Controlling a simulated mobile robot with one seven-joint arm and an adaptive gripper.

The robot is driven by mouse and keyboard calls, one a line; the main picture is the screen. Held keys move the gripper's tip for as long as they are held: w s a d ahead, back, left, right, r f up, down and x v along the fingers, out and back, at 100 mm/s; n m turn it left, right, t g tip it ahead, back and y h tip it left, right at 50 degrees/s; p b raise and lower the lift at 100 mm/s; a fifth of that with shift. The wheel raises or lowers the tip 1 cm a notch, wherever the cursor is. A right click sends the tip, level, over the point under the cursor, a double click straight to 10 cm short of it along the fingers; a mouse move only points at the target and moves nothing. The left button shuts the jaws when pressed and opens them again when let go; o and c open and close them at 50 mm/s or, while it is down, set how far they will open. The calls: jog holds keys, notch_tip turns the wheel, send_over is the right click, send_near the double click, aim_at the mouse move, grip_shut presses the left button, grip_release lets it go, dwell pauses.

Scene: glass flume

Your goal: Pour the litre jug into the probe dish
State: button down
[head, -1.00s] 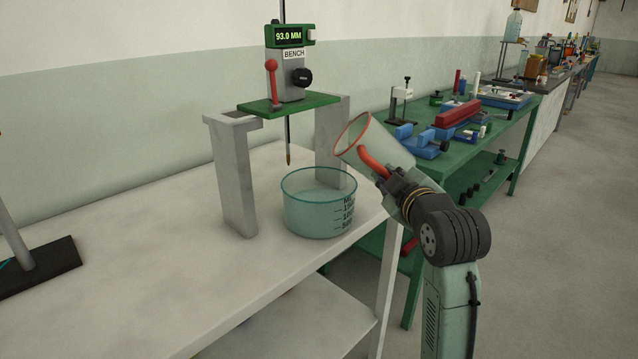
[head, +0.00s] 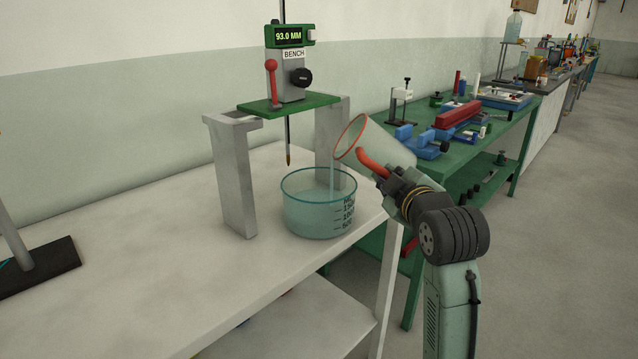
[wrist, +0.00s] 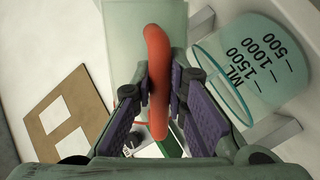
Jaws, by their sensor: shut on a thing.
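The litre jug (head: 385,143) is a clear vessel with a red rim and a red handle. It is tilted with its mouth to the left, above the right side of the probe dish. My gripper (head: 382,180) is shut on its red handle, which also shows between the fingers in the wrist view (wrist: 157,85). A thin pale stream (head: 333,172) falls from the jug's lip into the dish. The probe dish (head: 310,215) is a clear round dish with dark volume marks, upright on the pale bench. It also shows at the right of the wrist view (wrist: 225,75).
A grey stand (head: 232,180) with a green top plate straddles the space behind the dish. Its gauge (head: 290,36) reads 93.0 MM, and a thin pointed probe (head: 288,150) hangs above the dish. A green table (head: 480,150) with tools stands behind my arm.

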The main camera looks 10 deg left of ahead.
jog(key=shift+n+b, duration=0.35)
jog(key=shift+n, duration=0.35)
dwell(4.0)
jog(key=shift+a+r+m+p, duration=0.1)
jog(key=shift+m+p, duration=0.65)
jog(key=shift+m, duration=0.45)
jog(key=shift+f+m+y, duration=0.3)
jog(key=shift+f+m, duration=0.1)
jog(key=shift+m, duration=0.6)
notch_tip(320, 180, down, 8)
jog(key=d+m+t+y+b, duration=0.1)
jog(key=d+m+b, duration=0.1)
jog(key=m, duration=0.4)
jog(key=shift+w+d+r+m+b, duration=0.15)
jog(key=shift+w+m+b, duration=0.2)
jog(key=shift+b, duration=0.45)
